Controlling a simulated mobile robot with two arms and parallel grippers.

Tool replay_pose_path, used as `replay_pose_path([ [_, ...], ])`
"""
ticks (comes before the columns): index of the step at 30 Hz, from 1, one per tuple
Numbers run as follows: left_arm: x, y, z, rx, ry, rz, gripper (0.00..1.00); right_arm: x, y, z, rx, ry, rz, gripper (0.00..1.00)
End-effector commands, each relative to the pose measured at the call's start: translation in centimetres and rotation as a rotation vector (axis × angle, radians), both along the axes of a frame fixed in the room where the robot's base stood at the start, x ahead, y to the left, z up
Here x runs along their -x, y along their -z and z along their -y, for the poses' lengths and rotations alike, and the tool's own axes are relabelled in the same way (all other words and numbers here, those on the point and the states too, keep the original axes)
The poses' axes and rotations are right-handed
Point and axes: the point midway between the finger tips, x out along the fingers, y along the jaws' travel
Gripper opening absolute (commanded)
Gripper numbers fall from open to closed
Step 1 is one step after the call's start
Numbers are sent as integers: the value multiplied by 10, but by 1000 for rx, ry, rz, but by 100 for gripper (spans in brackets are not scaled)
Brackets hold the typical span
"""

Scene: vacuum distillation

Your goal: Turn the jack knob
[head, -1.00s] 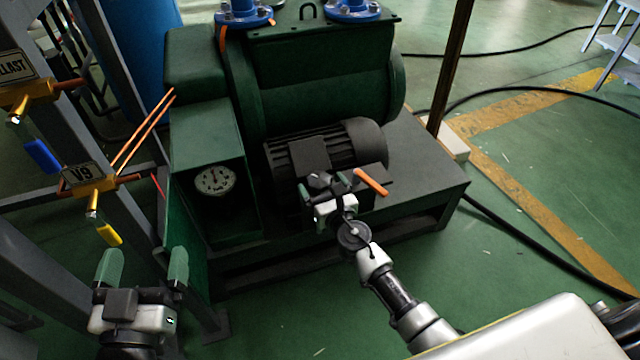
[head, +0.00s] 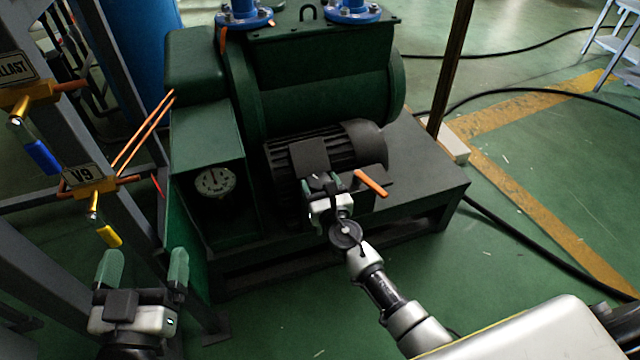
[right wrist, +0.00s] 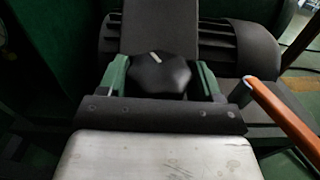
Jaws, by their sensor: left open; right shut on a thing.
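The black lobed knob (right wrist: 158,72) with a short pale mark on its face sits between the green fingers of my right gripper in the right wrist view. The mark points up and slightly left. In the head view my right gripper (head: 319,182) is at the front of the dark motor (head: 340,145), and the knob there is mostly hidden by the gripper. The right gripper is shut on the knob. My left gripper (head: 145,262) is open and empty at the lower left, well away from the knob.
An orange-handled lever (head: 370,184) stands close to the right of the right gripper. A dial gauge (head: 214,182) is on the green pump housing. The V9 valve (head: 88,180) and a blue handle (head: 42,157) are on the left frame. The floor at front is clear.

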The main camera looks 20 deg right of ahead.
Motion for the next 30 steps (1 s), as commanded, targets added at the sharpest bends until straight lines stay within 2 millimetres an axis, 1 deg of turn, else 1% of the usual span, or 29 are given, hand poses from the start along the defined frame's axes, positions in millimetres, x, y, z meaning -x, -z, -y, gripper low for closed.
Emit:
replay_pose_path([
  [4, 0, 5, -1, -10, -2, -38, 92, 0, 0, -2, -4, 145, -1, 41],
  [10, 0, 0, 0, 1, 0, 6, 92, -1, 0, -2, -2, 298, 0, 41],
  [14, 1, -2, 0, 6, 0, 22, 92, 0, 0, -2, 0, 335, 0, 41],
  [22, 1, -3, 0, 7, 0, 26, 92, 0, 0, -2, 1, 337, 0, 41],
  [23, 1, -3, 0, 7, 0, 26, 92, 0, 0, -2, 1, 337, 0, 66],
  [24, 1, -3, 0, 7, 0, 26, 92, 0, 0, -2, 1, 337, 0, 72],
  [27, 1, -3, 0, 7, 0, 26, 92, 0, 0, -2, 1, 337, 0, 88],
  [28, 1, -3, 0, 7, 0, 26, 92, 0, 0, -2, 1, 337, 0, 90],
  [30, 1, -3, 0, 7, 0, 26, 92, 0, 0, -2, 1, 336, 0, 90],
])
